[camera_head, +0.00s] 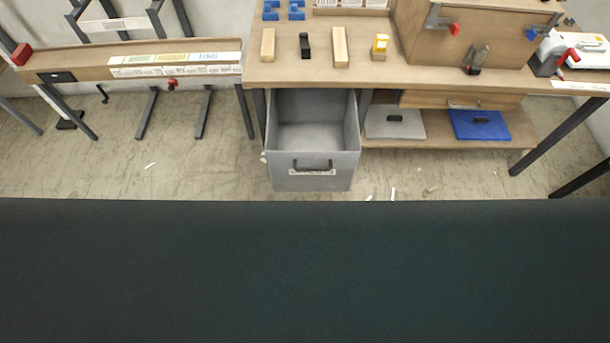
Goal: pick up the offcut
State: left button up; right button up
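Two pale wooden blocks lie on the workbench top, a left block (268,45) and a right block (340,46). A small tan scrap (431,189) lies on the floor right of the open grey drawer. I cannot tell for certain which of these is the offcut. Neither of my grippers is in view. A dark surface fills the lower part of the view and hides the floor there.
The grey drawer (353,165) stands pulled out and looks empty. A black item (305,46) and a yellow-topped item (380,47) stand by the blocks. A wooden cabinet (465,45) is at right. A narrower bench (90,66) stands left. Pale scraps dot the floor.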

aim_at(269, 36)
jog(key=i, duration=1.2)
jog(key=i+u, duration=0.2)
jog(key=u, duration=1.05)
